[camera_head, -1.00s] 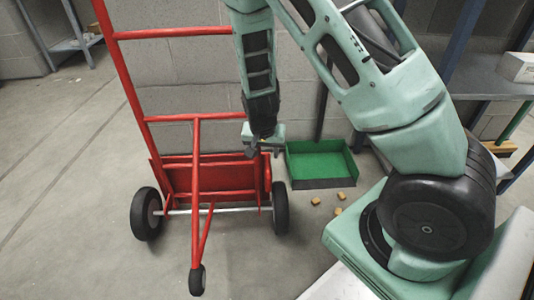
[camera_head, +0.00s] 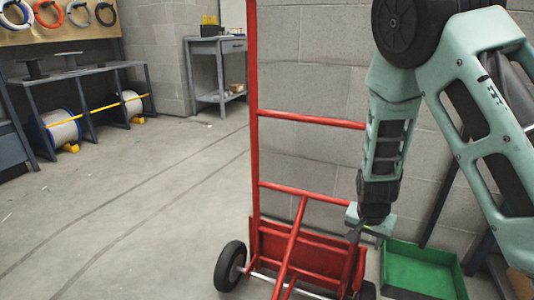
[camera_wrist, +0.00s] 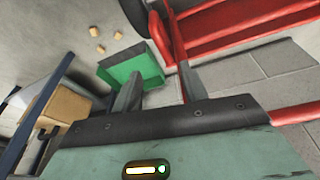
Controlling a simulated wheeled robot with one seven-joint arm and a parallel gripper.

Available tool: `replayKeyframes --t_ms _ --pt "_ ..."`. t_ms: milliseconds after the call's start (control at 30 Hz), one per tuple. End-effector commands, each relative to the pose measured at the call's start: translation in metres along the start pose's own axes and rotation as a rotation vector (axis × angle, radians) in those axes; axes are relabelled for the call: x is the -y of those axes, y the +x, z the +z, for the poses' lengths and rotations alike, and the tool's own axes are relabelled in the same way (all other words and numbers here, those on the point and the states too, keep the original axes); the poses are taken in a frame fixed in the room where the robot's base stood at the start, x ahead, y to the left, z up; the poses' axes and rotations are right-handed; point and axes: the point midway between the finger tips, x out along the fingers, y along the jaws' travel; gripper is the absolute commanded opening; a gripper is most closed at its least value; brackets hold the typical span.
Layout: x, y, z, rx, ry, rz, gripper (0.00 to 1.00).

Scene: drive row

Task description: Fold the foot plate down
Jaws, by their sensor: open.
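A red hand truck (camera_head: 255,120) stands upright in the head view, with wheels low down. Red parts of the hand truck (camera_wrist: 245,22) lie beyond the fingers at the upper right. I cannot tell whether a finger touches the plate.
A green tray (camera_head: 418,268) lies on the floor to the right; it also shows in the wrist view (camera_wrist: 135,65), near several small tan blocks (camera_wrist: 118,35). A block wall (camera_head: 310,90) stands behind the hand truck. Floor at the left is clear up to a bench (camera_head: 70,72).

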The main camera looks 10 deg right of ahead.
Motion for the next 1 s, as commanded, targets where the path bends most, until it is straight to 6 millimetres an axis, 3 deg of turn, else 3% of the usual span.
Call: replayKeyframes --t_ms 167,300,400,500,700,900,1000 --pt "0.027 -0.039 0.035 0.077 -0.126 -0.072 0.43" --pt "0.054 -0.107 0.098 0.181 -0.382 -0.178 0.43" --pt "0.058 -0.162 0.146 0.233 -0.615 -0.244 0.43" --pt "0.050 -0.206 0.185 0.255 -0.833 -0.283 0.43" --pt "0.019 -0.261 0.233 0.242 -1.174 -0.299 0.43" --pt "-0.017 -0.295 0.260 0.190 -1.448 -0.266 0.43" --pt "-0.016 -0.317 0.252 0.198 -1.439 -0.265 0.43"
